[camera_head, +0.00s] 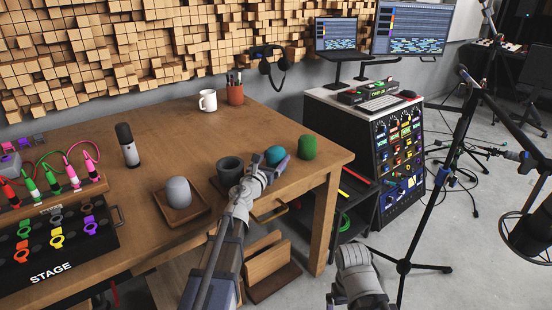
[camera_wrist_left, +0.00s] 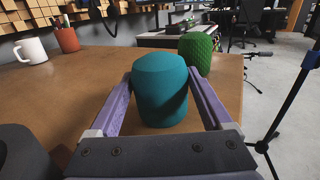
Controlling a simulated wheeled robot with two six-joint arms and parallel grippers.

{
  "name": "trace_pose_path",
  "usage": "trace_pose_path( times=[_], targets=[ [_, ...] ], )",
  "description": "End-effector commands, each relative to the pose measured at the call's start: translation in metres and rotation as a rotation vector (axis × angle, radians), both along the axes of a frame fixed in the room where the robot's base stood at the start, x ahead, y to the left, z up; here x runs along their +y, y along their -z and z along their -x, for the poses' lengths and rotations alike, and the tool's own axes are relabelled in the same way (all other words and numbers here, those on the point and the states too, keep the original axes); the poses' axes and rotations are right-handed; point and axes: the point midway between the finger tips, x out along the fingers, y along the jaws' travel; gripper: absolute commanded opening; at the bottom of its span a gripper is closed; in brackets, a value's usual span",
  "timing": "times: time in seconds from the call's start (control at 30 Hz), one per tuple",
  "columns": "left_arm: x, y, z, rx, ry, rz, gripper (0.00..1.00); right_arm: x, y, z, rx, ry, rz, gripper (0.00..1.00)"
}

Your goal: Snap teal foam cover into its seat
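The teal foam cover (camera_head: 275,155) is a rounded cylinder standing upright on the wooden table. In the left wrist view the cover (camera_wrist_left: 161,90) sits between the two purple fingers of my left gripper (camera_wrist_left: 161,85). The fingers are spread, one on each side; I cannot tell whether either touches it. In the head view my left gripper (camera_head: 270,168) partly hides the cover. A dark grey, open-topped cup-like holder (camera_head: 230,168) stands just left of the cover; whether it is the seat is unclear. It shows as a dark shape (camera_wrist_left: 22,152) in the wrist view. My right gripper is not seen.
A green foam cover (camera_head: 307,147) stands close behind and right of the teal one. A grey foam piece (camera_head: 178,191) sits in a wooden tray (camera_head: 196,216). A microphone (camera_head: 127,145), white mug (camera_head: 208,100) and pen cup (camera_head: 235,94) stand farther back. The table's right edge is near.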

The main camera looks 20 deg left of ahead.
Motion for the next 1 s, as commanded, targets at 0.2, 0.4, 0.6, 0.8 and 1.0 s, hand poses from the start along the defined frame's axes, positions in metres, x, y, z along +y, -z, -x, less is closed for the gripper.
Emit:
trace_pose_path(
  times=[0.2,0.4,0.6,0.8,1.0],
  targets=[
    [0.000,0.000,0.000,0.000,0.000,0.000,0.57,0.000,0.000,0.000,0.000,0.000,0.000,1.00],
    [0.000,0.000,0.000,0.000,0.000,0.000,0.34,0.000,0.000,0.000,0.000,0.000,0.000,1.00],
    [0.000,0.000,0.000,0.000,0.000,0.000,0.25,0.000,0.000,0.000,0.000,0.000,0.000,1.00],
    [0.000,-0.002,0.000,0.000,0.000,0.000,0.25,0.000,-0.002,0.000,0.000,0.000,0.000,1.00],
    [0.000,-0.016,0.000,0.000,0.000,0.000,0.25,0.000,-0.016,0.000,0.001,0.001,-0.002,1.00]
  ],
)
